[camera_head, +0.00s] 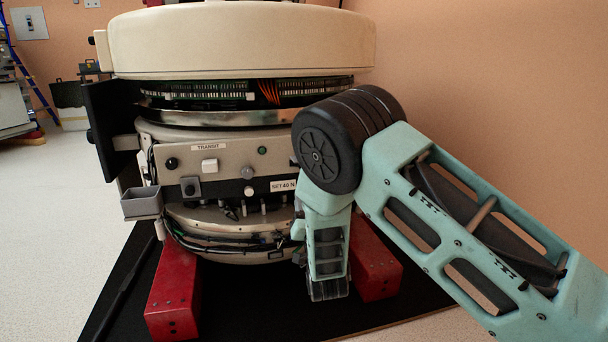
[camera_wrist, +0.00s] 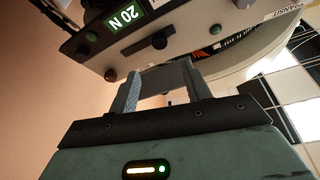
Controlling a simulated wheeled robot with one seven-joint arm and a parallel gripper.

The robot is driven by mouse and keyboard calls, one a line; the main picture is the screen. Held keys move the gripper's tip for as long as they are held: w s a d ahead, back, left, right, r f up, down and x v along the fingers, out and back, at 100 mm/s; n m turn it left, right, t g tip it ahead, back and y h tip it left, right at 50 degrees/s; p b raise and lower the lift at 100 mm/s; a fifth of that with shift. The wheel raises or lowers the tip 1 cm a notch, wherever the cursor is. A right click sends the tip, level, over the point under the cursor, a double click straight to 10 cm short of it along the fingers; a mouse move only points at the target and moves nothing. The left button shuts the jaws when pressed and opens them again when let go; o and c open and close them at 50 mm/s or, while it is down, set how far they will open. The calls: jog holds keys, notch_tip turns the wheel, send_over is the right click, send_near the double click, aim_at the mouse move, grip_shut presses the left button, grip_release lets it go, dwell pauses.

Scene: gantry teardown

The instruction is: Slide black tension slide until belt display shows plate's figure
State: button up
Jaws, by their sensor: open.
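The plate (camera_head: 283,186) on the machine's front panel reads "SET 40 N", its right end close to my arm. The belt display (camera_wrist: 127,17) is lit green in the wrist view, upside down, and reads 20 N. In the head view my arm hides the fingers and display.
A grey bin (camera_head: 142,204) hangs at the left. Red feet (camera_head: 172,300) stand on a black mat.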

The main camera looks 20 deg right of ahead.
jog(key=b+x, duration=0.4)
jog(key=x, duration=0.8)
